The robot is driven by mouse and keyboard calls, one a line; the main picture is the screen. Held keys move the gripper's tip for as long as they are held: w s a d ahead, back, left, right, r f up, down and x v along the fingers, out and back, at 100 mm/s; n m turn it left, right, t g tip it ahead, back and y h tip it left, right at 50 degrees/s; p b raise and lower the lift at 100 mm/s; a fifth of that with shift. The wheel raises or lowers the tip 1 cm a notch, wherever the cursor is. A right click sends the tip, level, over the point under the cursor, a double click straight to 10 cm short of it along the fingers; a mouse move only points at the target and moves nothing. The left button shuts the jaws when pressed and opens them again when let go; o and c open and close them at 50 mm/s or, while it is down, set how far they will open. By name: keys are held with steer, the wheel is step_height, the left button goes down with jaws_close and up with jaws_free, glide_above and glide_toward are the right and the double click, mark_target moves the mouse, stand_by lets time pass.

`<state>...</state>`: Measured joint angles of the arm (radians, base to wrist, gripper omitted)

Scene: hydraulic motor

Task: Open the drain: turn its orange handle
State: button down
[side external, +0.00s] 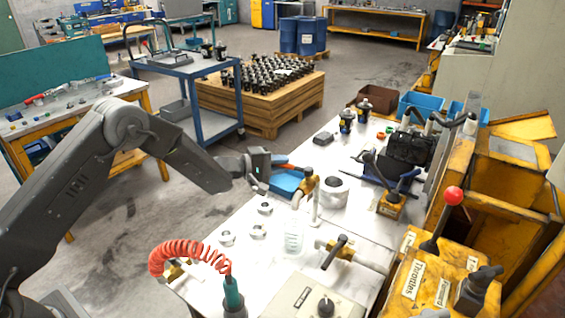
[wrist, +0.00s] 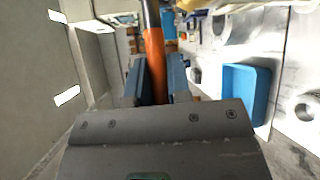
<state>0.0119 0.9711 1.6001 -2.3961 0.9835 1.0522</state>
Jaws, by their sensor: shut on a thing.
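The orange handle (wrist: 154,52) runs between the two blue-grey fingers of my gripper (wrist: 156,80) in the wrist view, which are shut on it. Its far end joins a dark shaft. In the side view my gripper (side external: 277,161) is at the left edge of the white bench, and only a small orange bit of the handle (side external: 285,166) shows. The drain's yellow-brass body (side external: 308,181) stands just right of the gripper, above a pale pipe. The grip itself is partly hidden by the fingers in the side view.
A blue tray (side external: 285,186) lies just below my gripper; it also shows in the wrist view (wrist: 243,92). A metal ring (side external: 331,190) sits right of the drain. A clear bottle (side external: 293,238) and a red coiled hose (side external: 190,248) are nearer. A blue cart (side external: 185,68) stands behind.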

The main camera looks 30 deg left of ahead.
steer(key=shift+s+d+n+t+y, duration=0.15)
steer(key=shift+s+n+t+y, duration=0.3)
steer(key=shift+n+y, duration=0.25)
steer(key=shift+s+d+n+t+y, duration=0.1)
steer(key=shift+s+n+t+y, duration=0.35)
steer(key=shift+y, duration=0.35)
steer(key=c, duration=1.1)
jaws_free()
steer(key=v, duration=1.3)
steer(key=shift+s+a+r, duration=0.1)
steer(key=shift+s+a, duration=0.1)
steer(key=shift+s, duration=0.1)
